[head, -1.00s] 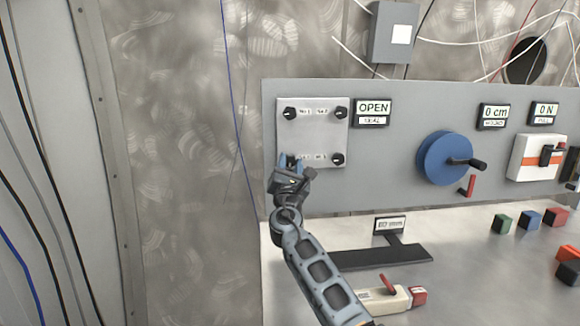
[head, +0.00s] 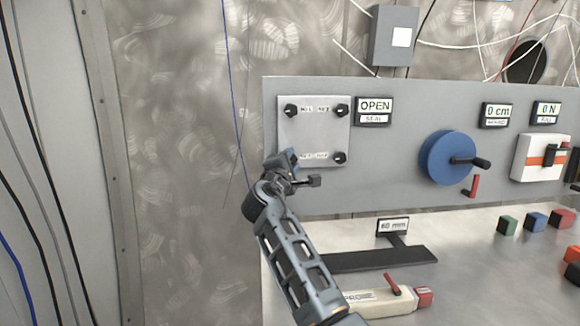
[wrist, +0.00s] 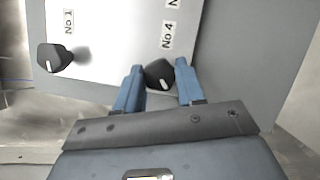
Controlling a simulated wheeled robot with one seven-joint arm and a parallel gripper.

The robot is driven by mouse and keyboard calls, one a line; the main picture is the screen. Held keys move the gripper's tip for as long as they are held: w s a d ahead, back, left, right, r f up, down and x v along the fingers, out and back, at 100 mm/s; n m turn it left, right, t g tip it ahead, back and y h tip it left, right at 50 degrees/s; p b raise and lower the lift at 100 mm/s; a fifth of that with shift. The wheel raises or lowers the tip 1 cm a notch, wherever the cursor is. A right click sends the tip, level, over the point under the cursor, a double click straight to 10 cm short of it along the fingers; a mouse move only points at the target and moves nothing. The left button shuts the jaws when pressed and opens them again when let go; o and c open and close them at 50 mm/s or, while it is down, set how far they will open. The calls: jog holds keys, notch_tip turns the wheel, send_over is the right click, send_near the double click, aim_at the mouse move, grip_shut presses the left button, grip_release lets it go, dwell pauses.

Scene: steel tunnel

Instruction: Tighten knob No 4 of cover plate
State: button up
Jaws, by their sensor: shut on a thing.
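The pale square cover plate (head: 312,130) is on the grey panel, with black knobs at its corners. Knob No 4 (wrist: 159,74) is at the plate's lower left corner and is hidden behind my gripper in the head view. My gripper (head: 288,156) has its blue fingers on either side of that knob; in the wrist view the gripper (wrist: 160,82) is shut on it. The No 4 label (wrist: 167,36) is beside it. Knob No 1 (wrist: 54,58) stands free at the left of the wrist view. The display by the plate (head: 374,105) reads OPEN, SEAL.
A blue hand wheel (head: 440,158) with a black crank is right of the plate. A white box (head: 530,157) with an orange stripe is farther right. A black stand (head: 375,258), a probe (head: 375,301) and several coloured blocks lie on the steel table below.

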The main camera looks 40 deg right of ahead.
jog(key=m+y, duration=0.1)
jog(key=m, duration=0.2)
jog(key=m+g, duration=0.1)
jog(key=m, duration=0.2)
jog(key=shift+g+y, duration=0.3)
jog(key=shift+y, duration=0.1)
dwell(0.3)
jog(key=o, duration=1)
jog(key=shift+r, duration=0.1)
jog(key=shift+o, duration=0.2)
jog(key=v, duration=0.7)
jog(key=shift+s+a+b, duration=0.25)
jog(key=shift+a+b, duration=0.05)
jog(key=shift+b, duration=0.15)
